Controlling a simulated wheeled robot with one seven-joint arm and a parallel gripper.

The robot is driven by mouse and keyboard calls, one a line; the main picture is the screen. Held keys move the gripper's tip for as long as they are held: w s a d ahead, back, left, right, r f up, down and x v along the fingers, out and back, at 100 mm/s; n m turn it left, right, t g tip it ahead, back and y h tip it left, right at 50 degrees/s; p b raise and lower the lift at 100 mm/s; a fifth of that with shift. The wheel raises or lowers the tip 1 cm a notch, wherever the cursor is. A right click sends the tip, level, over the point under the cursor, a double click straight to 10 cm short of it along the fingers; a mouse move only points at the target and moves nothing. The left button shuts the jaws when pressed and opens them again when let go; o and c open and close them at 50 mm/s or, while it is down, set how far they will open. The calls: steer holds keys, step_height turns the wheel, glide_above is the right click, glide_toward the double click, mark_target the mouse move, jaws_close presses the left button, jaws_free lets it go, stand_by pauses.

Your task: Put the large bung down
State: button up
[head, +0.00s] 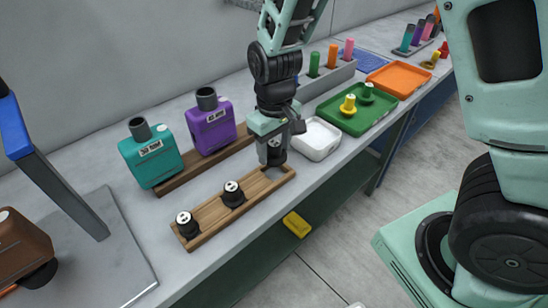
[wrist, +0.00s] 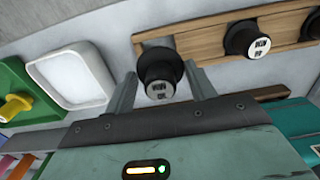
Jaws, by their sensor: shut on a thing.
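My gripper (head: 276,136) points down over the right end of the wooden rack (head: 213,212) and is shut on a black bung (head: 273,158) with a white label. In the wrist view the held bung (wrist: 160,72) sits between the two fingers, its wide dark rim overlapping the end of the rack (wrist: 196,43). I cannot tell whether it touches the rack or is just above it. Two similar black bungs stand in the rack: a middle one (head: 233,194) and one at the left end (head: 187,224). The fingers partly hide the held bung in the head view.
A white tray (head: 318,138) stands close to the right of my gripper. Behind are a teal muffler (head: 150,160) and a purple muffler (head: 211,130) on another rack. A green tray (head: 377,121) and an orange tray (head: 398,78) lie further right. The bench front edge is near.

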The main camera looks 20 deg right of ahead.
mark_target(274, 161)
steer(key=shift+f, duration=1.9)
steer(key=shift+f+b, duration=0.3)
steer(key=shift+f, duration=0.25)
steer(key=o, duration=1.3)
steer(key=shift+r, duration=0.1)
step_height(274, 161, up, 12)
steer(key=shift+r+p, duration=0.25)
steer(key=shift+p, duration=0.2)
steer(key=s+a+r+n, duration=0.1)
steer(key=s+a, duration=0.1)
steer(key=s, duration=0.4)
steer(key=s+a+r+n, duration=0.1)
steer(key=s+a, duration=0.1)
steer(key=s, duration=0.5)
steer(key=s+a+r+n, duration=0.1)
steer(key=s+a+n, duration=0.1)
steer(key=s, duration=0.5)
steer(key=shift+a+r+y, duration=0.1)
steer(key=shift+r+y, duration=0.05)
steer(key=shift+y, duration=0.15)
